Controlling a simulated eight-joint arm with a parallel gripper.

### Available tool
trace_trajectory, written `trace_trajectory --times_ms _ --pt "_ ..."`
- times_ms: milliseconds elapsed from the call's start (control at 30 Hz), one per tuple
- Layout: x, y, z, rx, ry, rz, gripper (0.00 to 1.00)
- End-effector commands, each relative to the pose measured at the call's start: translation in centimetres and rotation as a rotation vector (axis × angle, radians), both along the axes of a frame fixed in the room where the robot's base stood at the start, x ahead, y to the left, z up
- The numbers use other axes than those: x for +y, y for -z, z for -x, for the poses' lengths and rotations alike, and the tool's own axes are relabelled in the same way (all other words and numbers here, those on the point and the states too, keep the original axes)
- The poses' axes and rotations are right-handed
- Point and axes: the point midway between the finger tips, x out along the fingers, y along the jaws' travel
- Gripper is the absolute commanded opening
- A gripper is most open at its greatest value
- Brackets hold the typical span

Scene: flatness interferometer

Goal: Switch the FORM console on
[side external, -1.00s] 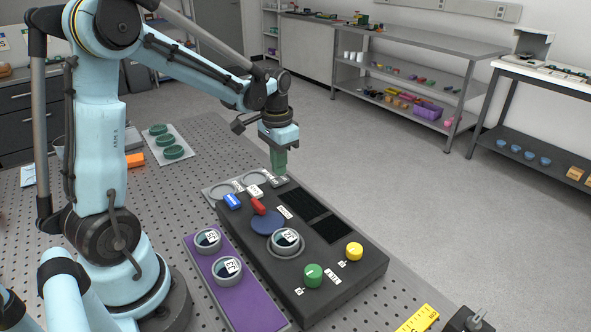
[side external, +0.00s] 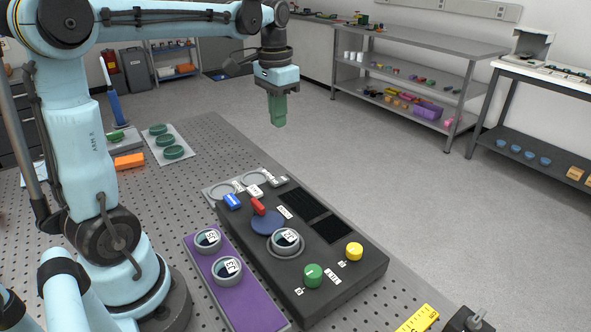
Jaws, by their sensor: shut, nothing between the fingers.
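The console (side external: 340,255) is a dark grey sloped box on the perforated table. The small labels are too small to read surely. My gripper (side external: 278,122) is shut and empty, pointing down, high above the far end of the console and touching nothing.
A purple tray (side external: 255,300) with two ringed discs lies left of the console. A white plate with green discs (side external: 172,152) and an orange block (side external: 129,161) lie at the back left. A yellow ruler-like piece (side external: 418,318) lies at the front. Air around my gripper is clear.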

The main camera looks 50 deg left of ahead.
Motion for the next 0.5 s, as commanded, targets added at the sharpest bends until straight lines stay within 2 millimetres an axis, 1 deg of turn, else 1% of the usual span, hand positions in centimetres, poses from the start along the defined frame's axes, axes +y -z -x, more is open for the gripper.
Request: trace_trajectory --times_ms 267,400,500 --pt "0.0 0.0 0.1 0.002 0.000 0.000 0.00" --pt "-0.2 -0.1 1.4 0.027 -0.004 0.001 0.00" --pt "-0.2 -0.1 1.7 0.035 -0.005 0.002 0.00"
